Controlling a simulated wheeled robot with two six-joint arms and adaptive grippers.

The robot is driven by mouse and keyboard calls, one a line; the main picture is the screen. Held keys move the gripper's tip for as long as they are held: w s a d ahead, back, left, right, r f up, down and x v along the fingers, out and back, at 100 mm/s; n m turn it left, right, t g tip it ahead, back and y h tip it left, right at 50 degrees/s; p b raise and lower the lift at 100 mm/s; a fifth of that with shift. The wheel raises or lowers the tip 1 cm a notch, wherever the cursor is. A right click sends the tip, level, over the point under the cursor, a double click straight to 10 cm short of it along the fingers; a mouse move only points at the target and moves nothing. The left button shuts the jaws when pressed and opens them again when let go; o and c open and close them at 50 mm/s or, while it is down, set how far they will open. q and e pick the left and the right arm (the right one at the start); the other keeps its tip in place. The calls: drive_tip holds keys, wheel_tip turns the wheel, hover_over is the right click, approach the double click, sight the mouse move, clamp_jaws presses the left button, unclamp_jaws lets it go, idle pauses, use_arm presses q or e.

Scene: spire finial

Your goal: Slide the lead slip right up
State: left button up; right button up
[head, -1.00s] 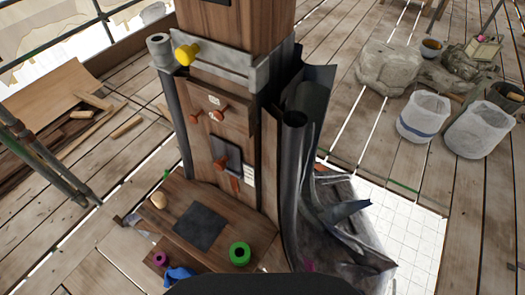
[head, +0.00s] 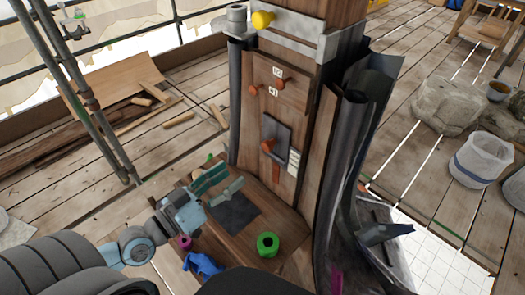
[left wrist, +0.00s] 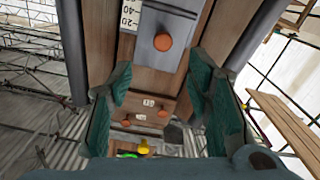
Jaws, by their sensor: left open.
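The lead slip looks to be a small dark grey plate (head: 284,135) on the front of the wooden post, with an orange knob (head: 268,146) on it. In the left wrist view the plate (left wrist: 165,62) and its knob (left wrist: 163,40) show at the top, beside a white number scale (left wrist: 130,16). My left gripper (head: 230,180) is open and empty, over the bench in front of the post. It is apart from the knob, lower and to its left. In the left wrist view its green fingers (left wrist: 163,95) stand wide apart. My right gripper is out of view.
Two more orange knobs (head: 267,87) sit higher on the post, below a grey band with a yellow knob (head: 262,19). The bench holds a dark square (head: 233,213), a green ring (head: 267,244) and a blue cloth (head: 203,263). Dark curved sheets (head: 350,150) stand right of the post.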

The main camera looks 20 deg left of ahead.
sight(265, 149)
use_arm(q)
drive_tip(key=x, duration=1)
drive_tip(key=shift+w+a+r, duration=0.1)
drive_tip(key=shift+w+r, duration=0.05)
drive_tip(key=shift+w, duration=0.05)
drive_tip(key=w, duration=0.3)
drive_tip(key=shift+a+f, duration=0.1)
drive_tip(key=shift+f, duration=0.25)
drive_tip(key=shift+w+d+r, duration=0.1)
drive_tip(key=shift+d+r, duration=0.05)
drive_tip(key=shift+d, duration=0.1)
drive_tip(key=shift+d+r, duration=0.15)
drive_tip(key=shift+d, duration=0.2)
drive_tip(key=shift+d+r, duration=0.1)
drive_tip(key=shift+d, duration=0.15)
drive_tip(key=shift+a, duration=0.3)
drive_tip(key=c, duration=0.8)
clamp_jaws()
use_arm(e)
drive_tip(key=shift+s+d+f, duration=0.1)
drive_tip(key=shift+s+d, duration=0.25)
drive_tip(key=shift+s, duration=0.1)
